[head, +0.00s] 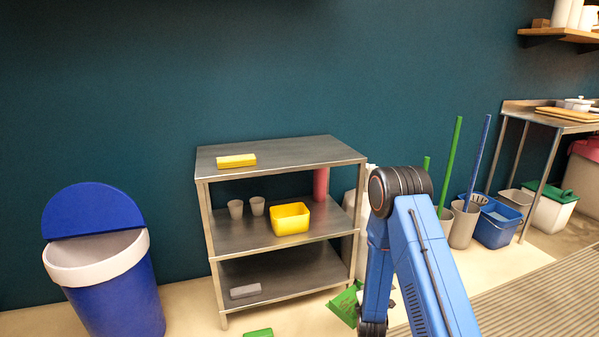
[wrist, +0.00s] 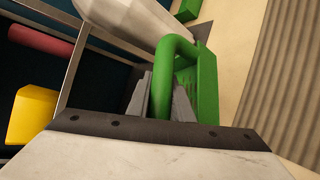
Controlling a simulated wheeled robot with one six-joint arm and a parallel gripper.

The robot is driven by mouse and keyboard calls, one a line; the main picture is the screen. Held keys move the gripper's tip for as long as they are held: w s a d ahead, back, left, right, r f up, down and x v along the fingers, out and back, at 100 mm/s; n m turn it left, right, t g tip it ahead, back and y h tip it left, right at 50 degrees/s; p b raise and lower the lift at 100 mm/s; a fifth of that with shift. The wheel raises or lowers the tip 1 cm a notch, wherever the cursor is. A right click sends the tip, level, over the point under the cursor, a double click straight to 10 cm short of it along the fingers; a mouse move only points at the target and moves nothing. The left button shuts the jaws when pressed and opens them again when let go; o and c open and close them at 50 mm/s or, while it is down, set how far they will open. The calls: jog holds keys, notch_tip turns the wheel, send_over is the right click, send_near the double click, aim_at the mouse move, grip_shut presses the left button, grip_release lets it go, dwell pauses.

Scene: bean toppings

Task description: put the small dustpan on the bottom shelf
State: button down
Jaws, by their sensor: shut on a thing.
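The small green dustpan (head: 345,304) is low at the front right corner of the shelf unit, partly behind my arm. In the wrist view, its looped green handle (wrist: 175,55) stands between the fingers of my gripper (wrist: 162,95), which is shut on it. The gripper's fingers are hidden in the head view. The bottom shelf (head: 295,278) is a dark metal board, low in the three-level rack. A grey block (head: 245,291) lies at its front left; its middle and right are bare.
The middle shelf holds two grey cups (head: 236,209), a yellow bin (head: 290,219) and a red cylinder (head: 320,184). A yellow block (head: 236,160) lies on top. A blue trash bin (head: 115,290) stands left. A green block (head: 258,332) lies on the floor in front.

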jog(key=r, duration=0.2)
jog(key=s+d+r+n+y, duration=0.1)
jog(key=r, duration=0.1)
jog(key=d+r+n+y, duration=0.1)
jog(key=r, duration=0.1)
jog(key=shift+s+d, duration=0.1)
jog(key=shift+s, duration=0.25)
jog(key=s+f, duration=0.6)
jog(key=f, duration=0.2)
jog(key=shift+s, duration=0.35)
jog(key=shift+d, duration=0.1)
dwell(2.5)
